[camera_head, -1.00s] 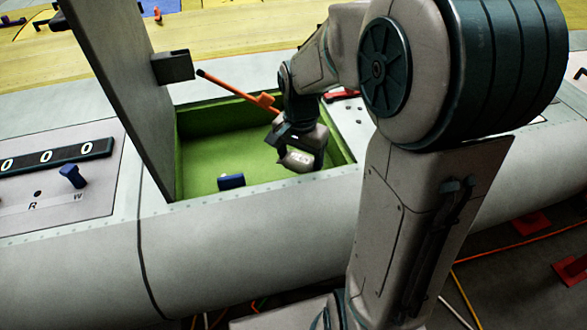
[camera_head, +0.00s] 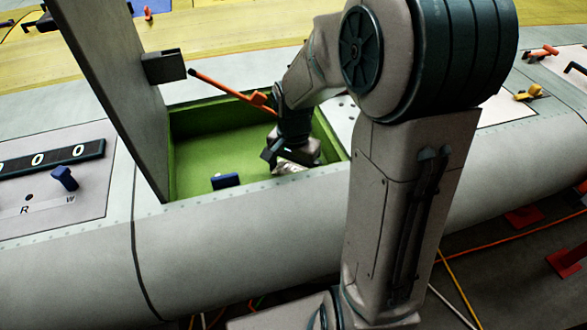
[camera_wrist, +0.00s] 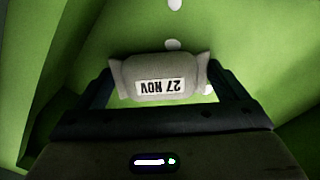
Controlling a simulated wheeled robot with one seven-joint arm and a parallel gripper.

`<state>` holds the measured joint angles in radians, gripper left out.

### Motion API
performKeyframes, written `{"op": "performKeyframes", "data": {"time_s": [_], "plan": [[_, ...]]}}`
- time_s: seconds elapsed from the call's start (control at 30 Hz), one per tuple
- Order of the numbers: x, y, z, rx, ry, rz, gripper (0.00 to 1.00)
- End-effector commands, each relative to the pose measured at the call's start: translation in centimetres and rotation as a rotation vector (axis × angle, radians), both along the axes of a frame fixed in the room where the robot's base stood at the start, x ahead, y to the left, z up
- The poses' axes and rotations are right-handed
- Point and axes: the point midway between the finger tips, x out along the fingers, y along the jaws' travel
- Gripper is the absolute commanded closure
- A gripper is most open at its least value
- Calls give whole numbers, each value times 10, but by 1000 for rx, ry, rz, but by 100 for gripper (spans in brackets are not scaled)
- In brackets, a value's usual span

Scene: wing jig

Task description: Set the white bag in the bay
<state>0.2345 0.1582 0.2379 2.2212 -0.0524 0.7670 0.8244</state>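The white bag (camera_wrist: 160,72) is a small greyish-white pouch with an upside-down "27 NOV" label in the wrist view. My gripper (camera_wrist: 162,88) has a finger at each end of it and is shut on it. In the head view my gripper (camera_head: 277,160) is down inside the green-lined bay (camera_head: 205,150), at its right front part. A sliver of the bag (camera_head: 287,168) shows below the gripper there. Green lining lies behind the bag in the wrist view; I cannot tell whether the bag touches the floor.
A blue block (camera_head: 226,180) lies on the bay floor, left of my gripper. A grey lid (camera_head: 115,90) stands open at the bay's left. An orange rod (camera_head: 225,88) slants across the bay's back, close to my wrist. A counter panel (camera_head: 50,158) is at the left.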

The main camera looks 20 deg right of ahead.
Motion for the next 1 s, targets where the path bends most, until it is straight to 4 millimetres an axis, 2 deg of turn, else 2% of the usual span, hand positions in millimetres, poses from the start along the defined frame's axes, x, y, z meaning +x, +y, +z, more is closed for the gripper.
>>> {"op": "performKeyframes", "data": {"time_s": [0.23,0.7,0.83,1.0], "plan": [[1,0,9,-1,-4,0,8],[1,0,102,-1,-5,1,8],[1,0,116,0,-3,0,8],[0,0,123,0,-1,0,8]]}}
